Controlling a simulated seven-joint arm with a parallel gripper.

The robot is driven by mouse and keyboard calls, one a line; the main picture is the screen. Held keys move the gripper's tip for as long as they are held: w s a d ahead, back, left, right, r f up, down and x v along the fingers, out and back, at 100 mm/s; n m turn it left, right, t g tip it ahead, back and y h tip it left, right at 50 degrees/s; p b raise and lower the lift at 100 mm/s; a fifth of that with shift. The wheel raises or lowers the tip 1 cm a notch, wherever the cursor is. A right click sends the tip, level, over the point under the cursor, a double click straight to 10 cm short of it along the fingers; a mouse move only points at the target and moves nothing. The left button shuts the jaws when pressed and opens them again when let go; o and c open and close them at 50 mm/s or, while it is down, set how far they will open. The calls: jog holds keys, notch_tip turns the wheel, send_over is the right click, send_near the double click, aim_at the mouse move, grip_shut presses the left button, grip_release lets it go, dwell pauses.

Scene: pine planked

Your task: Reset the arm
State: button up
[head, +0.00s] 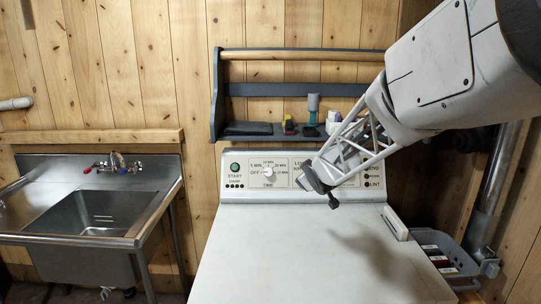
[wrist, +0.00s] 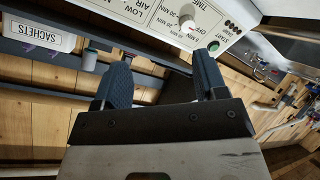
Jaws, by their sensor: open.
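My gripper (head: 318,184) is in front of the dryer's control panel in the head view, above the white top. Its near side faces the panel and it touches nothing that I can see. In the wrist view my gripper (wrist: 162,75) shows two dark blue-grey padded fingers spread apart, with nothing held between them. The dryer (head: 300,252) is a white machine with a broad bare top. Its panel has a round dial (head: 268,171) and a green start button (head: 235,166). Part of the panel is hidden behind my arm.
A steel sink (head: 95,212) stands at the left. A grey rack (head: 436,252) and a metal pipe (head: 494,180) are at the right. The dryer top is clear.

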jog(key=s+d+f+m+g, duration=0.1)
jog(key=s+d+m+g, duration=0.1)
jog(key=s, duration=1.4)
jog(key=s+d+f+m+g+h, duration=0.1)
jog(key=s+m+g, duration=0.3)
jog(key=s, duration=1.2)
jog(key=s+d+m+g, duration=0.3)
jog(key=s, duration=1.3)
jog(key=shift+s+d+f+g+h, duration=0.15)
jog(key=shift+s+f+g+h, duration=0.15)
jog(key=shift+s+f+h, duration=0.1)
